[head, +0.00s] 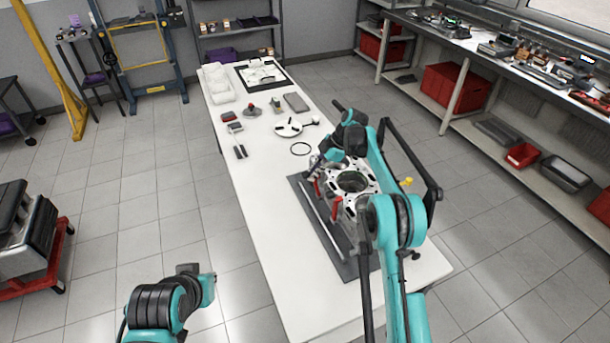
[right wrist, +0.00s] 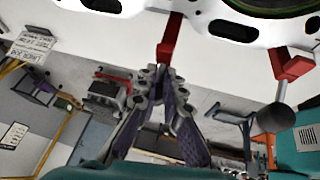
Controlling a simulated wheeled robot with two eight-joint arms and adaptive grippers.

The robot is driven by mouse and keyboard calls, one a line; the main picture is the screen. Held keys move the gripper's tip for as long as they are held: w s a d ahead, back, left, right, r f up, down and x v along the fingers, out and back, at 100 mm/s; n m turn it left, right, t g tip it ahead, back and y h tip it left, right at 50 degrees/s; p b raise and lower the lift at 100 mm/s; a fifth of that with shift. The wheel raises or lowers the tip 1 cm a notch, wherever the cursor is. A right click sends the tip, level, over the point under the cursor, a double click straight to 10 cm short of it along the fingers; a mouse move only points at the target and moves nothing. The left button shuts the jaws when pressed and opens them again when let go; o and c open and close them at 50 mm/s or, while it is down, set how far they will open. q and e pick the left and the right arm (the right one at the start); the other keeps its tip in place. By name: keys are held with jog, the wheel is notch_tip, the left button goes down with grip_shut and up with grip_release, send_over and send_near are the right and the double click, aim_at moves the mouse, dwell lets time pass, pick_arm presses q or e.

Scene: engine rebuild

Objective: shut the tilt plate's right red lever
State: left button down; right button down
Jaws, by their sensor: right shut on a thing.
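The engine block (head: 353,182) sits on the tilt plate over a dark mat on the white table. Two red levers show at its left side in the head view, a farther one (head: 317,188) and a nearer one (head: 336,207). My right gripper (head: 316,163) is at the block's far left side. In the right wrist view its fingers (right wrist: 160,72) close on the lower end of a hanging red lever (right wrist: 170,38). Another red lever (right wrist: 290,64) stands apart to the right. My left arm's end (head: 200,286) is away from the table; its fingers cannot be made out.
A long rod (head: 320,216) lies along the mat's left. White bins (head: 217,83) and a black tray (head: 262,76) are at the far end. The table's near left is clear.

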jog(key=shift+w+d+r+p, duration=0.2)
jog(key=shift+w+d, duration=0.05)
jog(key=shift+d, duration=0.4)
jog(key=shift+w+d+r+p, duration=0.15)
jog(key=shift+w+d+p, duration=0.1)
jog(key=shift+d, duration=0.4)
jog(key=c, duration=1.3)
grip_release()
jog(key=shift+f, duration=0.1)
jog(key=shift+c, duration=0.2)
jog(key=shift+w, duration=0.1)
jog(key=v, duration=1.2)
